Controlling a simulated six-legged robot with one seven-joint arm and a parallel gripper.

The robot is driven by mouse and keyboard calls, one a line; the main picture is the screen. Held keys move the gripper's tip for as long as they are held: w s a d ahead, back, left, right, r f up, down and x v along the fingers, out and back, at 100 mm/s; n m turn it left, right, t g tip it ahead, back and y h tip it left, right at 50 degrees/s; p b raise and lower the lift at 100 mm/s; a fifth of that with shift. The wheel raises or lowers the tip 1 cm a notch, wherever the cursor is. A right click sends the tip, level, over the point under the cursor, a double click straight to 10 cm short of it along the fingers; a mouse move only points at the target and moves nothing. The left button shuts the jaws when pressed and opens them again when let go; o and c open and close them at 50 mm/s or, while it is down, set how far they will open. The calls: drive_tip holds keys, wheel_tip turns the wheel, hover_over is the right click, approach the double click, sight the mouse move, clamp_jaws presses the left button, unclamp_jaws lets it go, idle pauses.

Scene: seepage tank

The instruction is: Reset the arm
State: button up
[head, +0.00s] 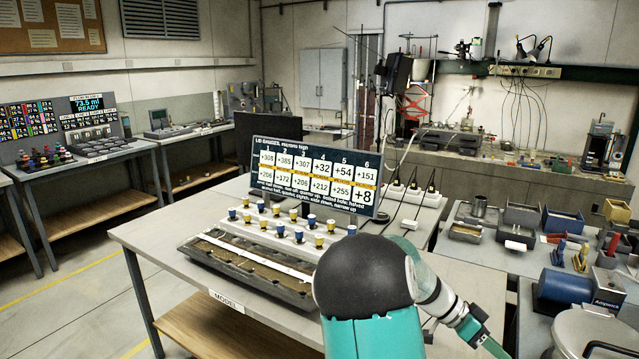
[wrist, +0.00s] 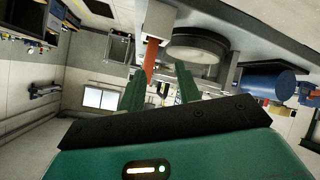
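My gripper (wrist: 160,78) shows in the wrist view with its two green fingers apart and nothing visibly held between them. An orange-red piece shows just beyond the left finger; I cannot tell its distance. In the head view my teal arm with its black rounded joint rises at the bottom centre and bends down to the lower right. The gripper end there is cut off or hidden by the frame edge. The model table (head: 160,240) stands in front, with a long dark tank (head: 215,262) on it and rows of blue and yellow knobs (head: 298,236) behind the tank.
A gauge screen (head: 315,180) stands behind the knobs. The right bench holds a blue motor (head: 568,287), a round metal vessel (head: 600,330) and several small bins (head: 522,216). The motor also shows in the wrist view (wrist: 268,82). The floor at left is clear.

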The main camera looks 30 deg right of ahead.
drive_tip(key=w+a+r+n+t+y, duration=0.1)
drive_tip(key=w+a+r+n+t, duration=0.2)
drive_tip(key=a, duration=0.5)
drive_tip(key=w+a+n+t+y, duration=0.1)
drive_tip(key=w+a+n+t, duration=0.2)
drive_tip(key=a+n, duration=0.35)
drive_tip(key=w+a+r+n+t+y, duration=0.1)
drive_tip(key=w+a+r+n+t, duration=0.15)
drive_tip(key=a, duration=0.65)
drive_tip(key=s+a+r+n+t+y, duration=0.1)
drive_tip(key=a+n, duration=0.4)
drive_tip(key=a, duration=0.5)
drive_tip(key=s+a+r+n+t+y, duration=0.2)
drive_tip(key=a+r+n+t, duration=0.3)
drive_tip(key=a, duration=0.5)
drive_tip(key=shift+s+r+n+t, duration=0.2)
drive_tip(key=shift+s+n+t, duration=0.15)
drive_tip(key=shift+s+n, duration=0.5)
drive_tip(key=shift+d, duration=0.2)
